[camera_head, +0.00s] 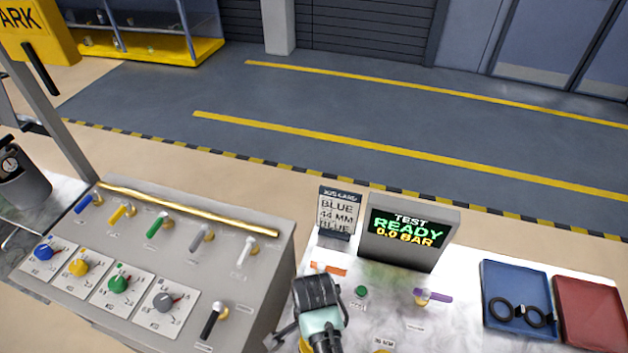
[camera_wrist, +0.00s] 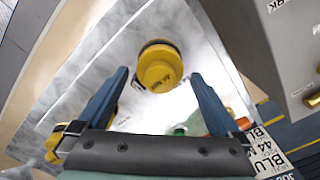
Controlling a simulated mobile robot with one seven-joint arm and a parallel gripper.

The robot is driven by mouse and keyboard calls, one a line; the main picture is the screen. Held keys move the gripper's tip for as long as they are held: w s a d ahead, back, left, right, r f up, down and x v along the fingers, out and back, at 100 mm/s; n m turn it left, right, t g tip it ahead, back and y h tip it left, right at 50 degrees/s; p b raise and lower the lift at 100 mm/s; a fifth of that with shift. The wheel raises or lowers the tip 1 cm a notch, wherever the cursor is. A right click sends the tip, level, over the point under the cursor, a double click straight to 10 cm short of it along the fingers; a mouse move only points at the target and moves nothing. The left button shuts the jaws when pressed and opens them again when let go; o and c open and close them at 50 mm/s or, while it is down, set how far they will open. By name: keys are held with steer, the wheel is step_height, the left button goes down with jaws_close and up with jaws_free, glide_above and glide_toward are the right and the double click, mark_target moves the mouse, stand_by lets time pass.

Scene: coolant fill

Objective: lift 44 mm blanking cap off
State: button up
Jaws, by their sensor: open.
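The 44 mm blanking cap (camera_wrist: 160,68) is a round yellow cap with dark lettering, on a pale marbled bench top in the wrist view. My gripper (camera_wrist: 158,76) is open, with one blue finger on each side of the cap in that view. I see no contact between fingers and cap; their height difference is hard to judge. In the head view my gripper (camera_head: 320,308) is over the bench's near left part, and its fingertips are hidden. I cannot tell whether a yellow edge beside it there is this cap.
A grey valve cabinet (camera_head: 190,250) stands close at left. Behind my gripper are a card (camera_head: 338,212) reading BLUE 44 MM and a test display (camera_head: 408,232) reading READY 0.0 BAR. At right are a blue tray (camera_head: 505,280) with two black rings and a red tray (camera_head: 590,310).

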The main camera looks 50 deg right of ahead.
steer(key=shift+f, duration=0.5)
steer(key=c, duration=1.2)
